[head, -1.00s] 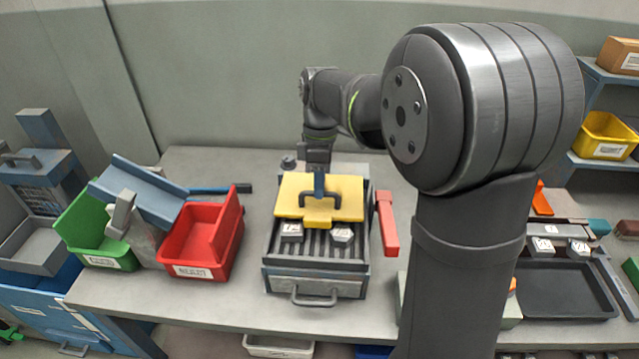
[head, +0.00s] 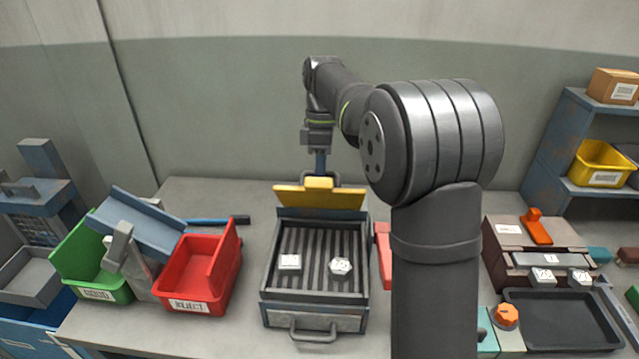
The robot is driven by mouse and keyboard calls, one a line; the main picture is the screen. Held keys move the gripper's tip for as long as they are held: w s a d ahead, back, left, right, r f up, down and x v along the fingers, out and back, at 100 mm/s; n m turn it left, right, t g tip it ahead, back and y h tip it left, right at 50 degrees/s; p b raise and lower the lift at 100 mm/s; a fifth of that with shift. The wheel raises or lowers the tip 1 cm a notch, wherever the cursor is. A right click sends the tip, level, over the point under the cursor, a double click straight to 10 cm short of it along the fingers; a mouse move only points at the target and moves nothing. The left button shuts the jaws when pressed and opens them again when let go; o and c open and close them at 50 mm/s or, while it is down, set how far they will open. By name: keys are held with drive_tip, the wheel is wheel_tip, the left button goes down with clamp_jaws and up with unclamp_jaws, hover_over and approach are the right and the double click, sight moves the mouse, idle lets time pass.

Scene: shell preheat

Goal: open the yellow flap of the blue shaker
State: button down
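The shaker (head: 314,317) is a grey-blue box with a dark slatted bed and a front handle, at the middle of the bench. Its yellow flap (head: 318,199) stands raised along the back edge, so the bed is uncovered. Two white labelled pieces, one squarish (head: 290,262) and one hexagonal (head: 340,267), lie apart on the slats. My gripper (head: 320,170) points down at the flap's top edge, its narrow blue fingers partly hidden behind it. A dark handle shows behind the flap there. I cannot tell whether the fingers are closed on it.
A red bin (head: 203,268), a green bin (head: 94,262) and a blue chute (head: 139,219) stand left of the shaker. A red lever (head: 384,254) is close on its right. A black tray (head: 560,321) lies at the right, beyond my arm.

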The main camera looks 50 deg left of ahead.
drive_tip(key=w+a+f, duration=0.2)
drive_tip(key=w+a, duration=0.5)
drive_tip(key=shift+f, duration=0.25)
idle(0.6)
drive_tip(key=c, duration=1.5)
unclamp_jaws()
drive_tip(key=shift+r, duration=0.1)
drive_tip(key=shift+o, duration=0.2)
